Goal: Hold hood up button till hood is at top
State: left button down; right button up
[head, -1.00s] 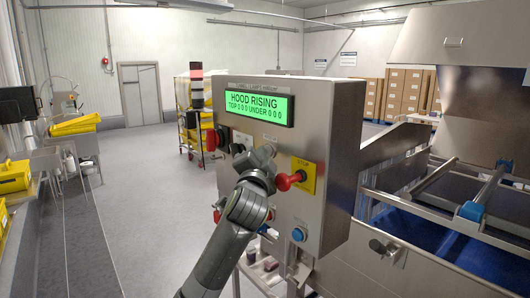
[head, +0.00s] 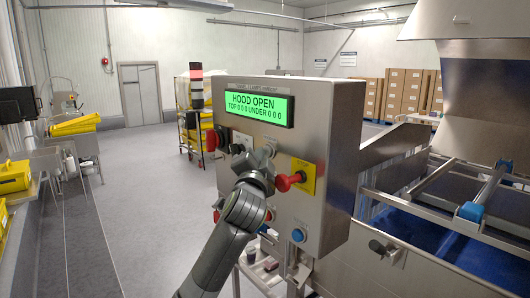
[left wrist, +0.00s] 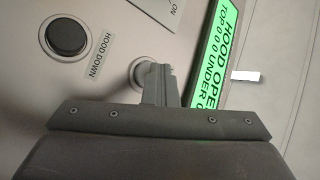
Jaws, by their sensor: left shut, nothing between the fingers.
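The steel control box (head: 325,150) stands in the middle of the head view. Its green display (head: 259,106) reads "HOOD OPEN", and it shows in part in the left wrist view (left wrist: 214,50). The metal hood (head: 458,22) is high at the upper right, its top cut off by the frame. My left gripper (head: 241,152) is at the box's front face, fingers shut with nothing between them. In the left wrist view its fingertips (left wrist: 152,72) cover most of a round button (left wrist: 137,72); contact is hard to tell. A black "HOOD DOWN" button (left wrist: 67,38) is beside it.
A red stop knob (head: 286,182) on a yellow plate sticks out just right of my left wrist. A blue button (head: 298,234) is below. The machine's rails and blue belt (head: 400,225) lie to the right. Open floor (head: 140,190) is at left.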

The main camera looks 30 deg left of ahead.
pick_arm(q)
jog(key=shift+s+a, duration=0.25)
jog(key=shift+s, duration=0.4)
jog(key=shift+p, duration=0.3)
jog(key=s, duration=0.1)
jog(key=s+a+p, duration=0.1)
jog(key=s, duration=0.1)
jog(key=s+a+p, duration=0.1)
jog(key=shift+s, duration=0.3)
jog(key=shift+f, duration=0.1)
dwell(0.3)
